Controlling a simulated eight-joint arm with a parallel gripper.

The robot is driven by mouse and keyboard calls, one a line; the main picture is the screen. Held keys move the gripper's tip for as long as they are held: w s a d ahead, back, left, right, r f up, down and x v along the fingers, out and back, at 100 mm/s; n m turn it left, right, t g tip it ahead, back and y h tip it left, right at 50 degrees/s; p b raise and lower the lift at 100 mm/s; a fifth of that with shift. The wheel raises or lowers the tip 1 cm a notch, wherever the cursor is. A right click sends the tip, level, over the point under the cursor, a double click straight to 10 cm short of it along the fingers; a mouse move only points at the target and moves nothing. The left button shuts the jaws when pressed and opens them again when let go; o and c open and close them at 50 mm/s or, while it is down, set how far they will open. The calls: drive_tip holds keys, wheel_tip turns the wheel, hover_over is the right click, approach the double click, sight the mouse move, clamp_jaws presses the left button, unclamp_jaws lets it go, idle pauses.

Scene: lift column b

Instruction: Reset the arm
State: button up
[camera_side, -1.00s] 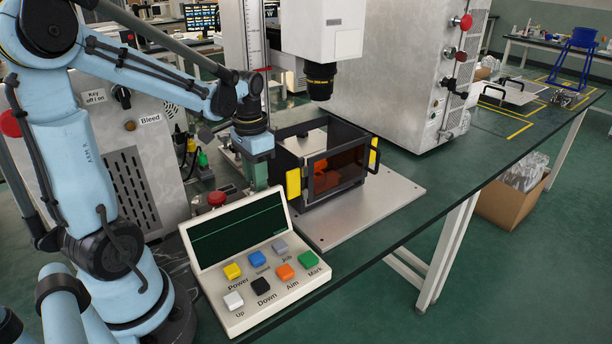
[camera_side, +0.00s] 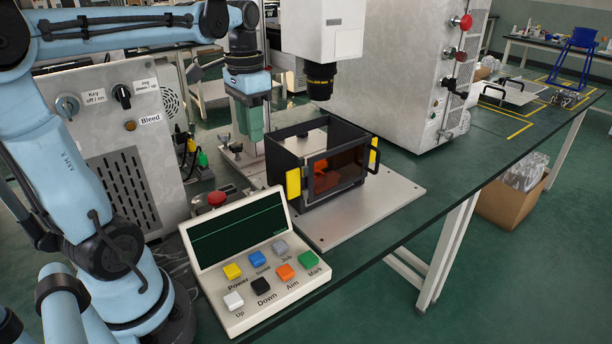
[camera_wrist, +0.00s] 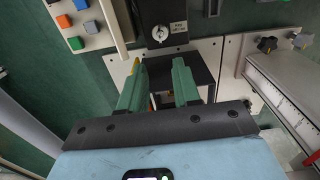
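My gripper (camera_side: 249,125) hangs with its green fingers pointing down, in the air behind and to the left of the dark enclosure (camera_side: 290,150). In the wrist view my gripper (camera_wrist: 158,88) has its two green fingers apart with nothing held between them. My light blue arm is raised, its forearm about level across the top left of the side view.
A control panel (camera_side: 250,285) with coloured buttons stands in front. The enclosure, with an amber window, sits on a metal plate (camera_side: 395,195) under a white head (camera_side: 318,40). A grey cabinet (camera_side: 118,165) stands at left, a large metal machine (camera_side: 400,75) at right.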

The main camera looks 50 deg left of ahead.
drive_tip(key=shift+r, duration=0.25)
drive_tip(key=d+f+t, duration=0.3)
drive_tip(key=d, duration=0.4)
drive_tip(key=d+f+t, duration=0.4)
drive_tip(key=d, duration=0.3)
drive_tip(key=shift+s+d+f, duration=0.15)
drive_tip(key=shift+s+f, duration=0.05)
drive_tip(key=shift+f, duration=0.05)
idle(0.3)
